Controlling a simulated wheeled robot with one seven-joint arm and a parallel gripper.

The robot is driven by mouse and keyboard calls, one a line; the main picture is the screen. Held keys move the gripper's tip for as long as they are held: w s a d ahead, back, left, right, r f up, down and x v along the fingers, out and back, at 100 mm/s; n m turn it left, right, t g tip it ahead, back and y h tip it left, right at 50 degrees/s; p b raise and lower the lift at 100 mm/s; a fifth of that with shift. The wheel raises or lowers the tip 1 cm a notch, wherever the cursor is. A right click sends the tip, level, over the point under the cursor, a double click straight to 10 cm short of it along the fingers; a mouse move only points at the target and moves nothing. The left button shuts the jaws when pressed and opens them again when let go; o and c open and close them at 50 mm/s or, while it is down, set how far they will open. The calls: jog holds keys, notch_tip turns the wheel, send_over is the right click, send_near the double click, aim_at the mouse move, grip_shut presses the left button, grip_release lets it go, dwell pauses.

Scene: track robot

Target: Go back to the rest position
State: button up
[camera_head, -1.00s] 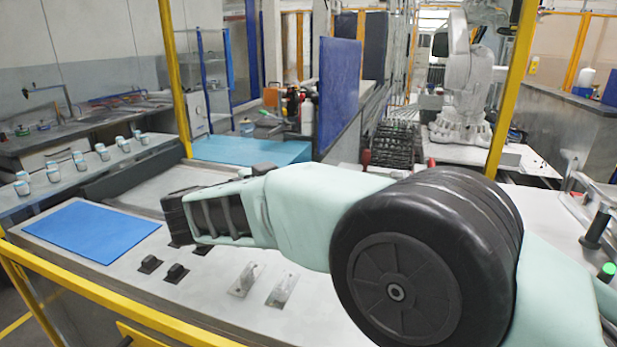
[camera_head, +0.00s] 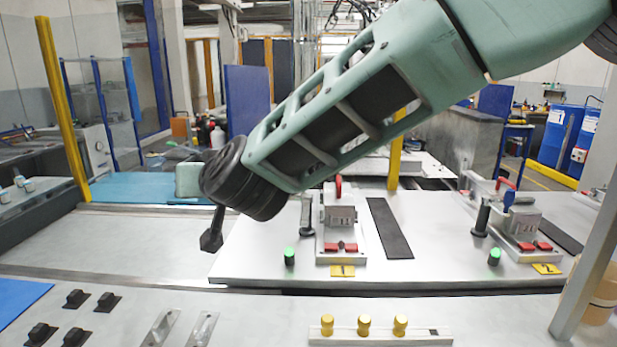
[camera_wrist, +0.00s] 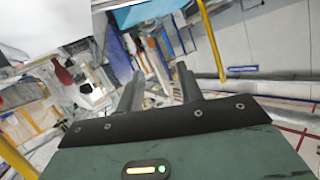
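My arm reaches in from the upper right in the head view, raised over the workbench. My gripper (camera_head: 212,240) hangs at its left end, dark and pointing down, above the grey surface. In the wrist view my gripper (camera_wrist: 157,72) shows two dark fingers standing apart with nothing between them. The wrist view is tilted and looks out over the hall. The task names no other object.
A bench holds two fixtures (camera_head: 340,218) (camera_head: 523,228), green buttons and black handles. Brass knobs (camera_head: 364,325) stand on a front strip, with black pieces (camera_head: 75,298) to the left. A yellow post (camera_head: 62,110) and a grey post (camera_head: 592,240) rise nearby.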

jog(key=s+d+f+n+g+h, duration=0.1)
jog(key=s+d+f+g, duration=0.3)
jog(key=s+d, duration=0.5)
jog(key=s+d+f+g+h, duration=0.3)
jog(key=s+d+f, duration=0.3)
jog(key=s+d, duration=0.4)
jog(key=s+d+f+n+g+h, duration=0.1)
jog(key=s+d+f+g+h, duration=0.3)
jog(key=s+d, duration=0.5)
jog(key=d, duration=0.4)
jog(key=shift+s+d+f+n+g, duration=0.2)
jog(key=shift+s+f+n+g, duration=0.1)
jog(key=shift+f, duration=0.1)
